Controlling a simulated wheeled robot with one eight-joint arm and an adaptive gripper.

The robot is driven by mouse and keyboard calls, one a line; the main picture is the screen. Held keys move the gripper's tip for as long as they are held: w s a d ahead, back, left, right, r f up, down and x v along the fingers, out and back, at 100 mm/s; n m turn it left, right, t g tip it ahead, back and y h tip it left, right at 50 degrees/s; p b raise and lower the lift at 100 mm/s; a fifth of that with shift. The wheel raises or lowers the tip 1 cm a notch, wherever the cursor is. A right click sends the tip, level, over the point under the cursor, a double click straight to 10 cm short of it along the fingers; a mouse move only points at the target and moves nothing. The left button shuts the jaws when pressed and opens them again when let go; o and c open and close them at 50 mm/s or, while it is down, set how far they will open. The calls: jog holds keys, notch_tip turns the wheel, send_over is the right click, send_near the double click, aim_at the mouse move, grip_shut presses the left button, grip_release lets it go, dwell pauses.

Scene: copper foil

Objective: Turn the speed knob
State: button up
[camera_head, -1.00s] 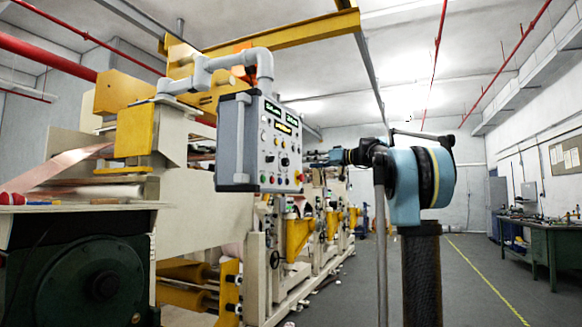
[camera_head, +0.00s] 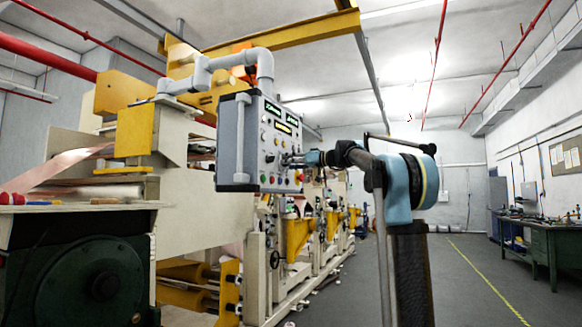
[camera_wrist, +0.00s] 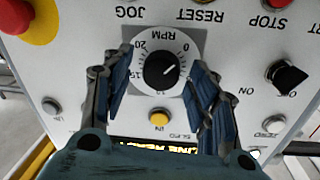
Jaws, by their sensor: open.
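The speed knob (camera_wrist: 161,70) is a black round knob with a white pointer line, on a white dial marked RPM (camera_wrist: 163,45) with numbers around it. In the wrist view the panel's lettering is upside down. My gripper (camera_wrist: 160,75) is open, with one finger on each side of the dial and the knob between them. I cannot tell whether the fingertips touch the knob. In the head view my gripper (camera_head: 292,160) is at the front face of the grey control panel (camera_head: 240,140), and the knob is too small to make out there.
Close to the dial are a yellow button (camera_wrist: 158,118), a black ON selector (camera_wrist: 287,76) and a red stop button (camera_wrist: 281,17). A red emergency button (camera_wrist: 15,15) sits at the panel's corner. A grey pipe arm (camera_head: 215,62) holds the panel.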

jog(key=c, duration=1.1)
jog(key=shift+o, duration=0.2)
jog(key=shift+m, duration=0.3)
jog(key=shift+w+d+f+n+g+y, duration=0.1)
jog(key=shift+n+g+y, duration=0.2)
jog(key=shift+n, duration=5.35)
jog(key=shift+s+a+f+n+g+y, duration=0.1)
jog(key=shift+n+g, duration=0.35)
jog(key=shift+n, duration=5.25)
jog(key=shift+w+d+f+n+g+y, duration=0.1)
jog(key=shift+n+g+y, duration=0.2)
jog(key=shift+n, duration=5.35)
